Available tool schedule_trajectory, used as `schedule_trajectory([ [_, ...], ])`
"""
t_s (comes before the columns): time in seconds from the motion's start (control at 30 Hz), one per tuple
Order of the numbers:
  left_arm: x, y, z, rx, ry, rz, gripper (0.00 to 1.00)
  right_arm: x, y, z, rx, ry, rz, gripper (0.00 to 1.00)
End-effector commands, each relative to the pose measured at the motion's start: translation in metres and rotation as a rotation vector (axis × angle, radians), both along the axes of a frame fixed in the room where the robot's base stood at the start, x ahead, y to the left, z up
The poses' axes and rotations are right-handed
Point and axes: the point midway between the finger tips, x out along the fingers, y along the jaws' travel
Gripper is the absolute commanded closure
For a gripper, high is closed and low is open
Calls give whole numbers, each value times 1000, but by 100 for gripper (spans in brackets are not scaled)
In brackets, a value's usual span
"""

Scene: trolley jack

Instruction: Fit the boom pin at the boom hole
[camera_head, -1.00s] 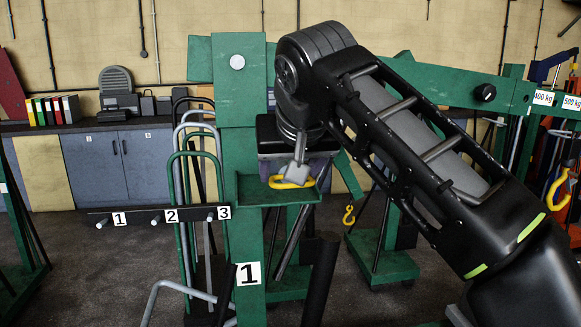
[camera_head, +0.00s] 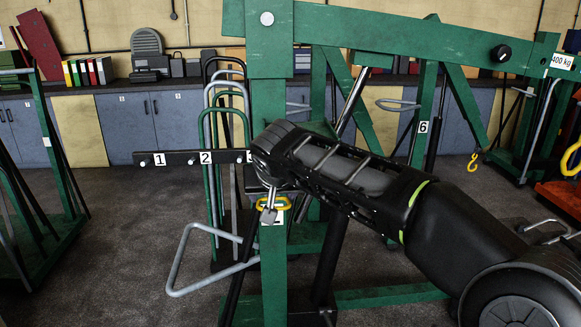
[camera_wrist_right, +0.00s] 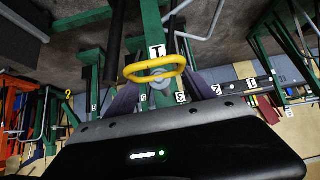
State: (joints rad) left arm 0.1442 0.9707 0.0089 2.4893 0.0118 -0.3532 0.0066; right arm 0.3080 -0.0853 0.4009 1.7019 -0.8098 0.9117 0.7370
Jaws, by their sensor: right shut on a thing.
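My right gripper (camera_head: 271,190) is shut on the boom pin (camera_head: 274,202), a grey metal piece with a yellow loop handle. In the head view the pin is in front of the green post's number label. In the right wrist view the yellow loop (camera_wrist_right: 154,68) stands between the dark fingers (camera_wrist_right: 162,92), with a grey round part inside it. The green boom (camera_head: 410,36) runs right from the post top, with a black knob (camera_head: 501,53) and a 400 kg label (camera_head: 562,62). I cannot make out an open boom hole. My left gripper is not in view.
A black numbered peg bar (camera_head: 190,158) stands left of the post (camera_head: 268,80). Hooped grey and green frames (camera_head: 225,110) and a bent grey bar (camera_head: 178,255) are close by. A yellow hook (camera_head: 472,162) hangs at right. The floor at front left (camera_head: 120,260) is clear.

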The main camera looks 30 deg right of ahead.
Motion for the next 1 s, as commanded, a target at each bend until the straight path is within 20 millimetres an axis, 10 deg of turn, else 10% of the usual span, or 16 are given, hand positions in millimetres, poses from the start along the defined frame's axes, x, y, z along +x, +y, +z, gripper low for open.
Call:
schedule_trajectory([
  [0.4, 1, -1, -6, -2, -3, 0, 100, -1, 116, -197, 2, 9, 361, 97],
  [1.0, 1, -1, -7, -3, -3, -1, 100, -21, 149, -231, -1, -1, 460, 97],
])
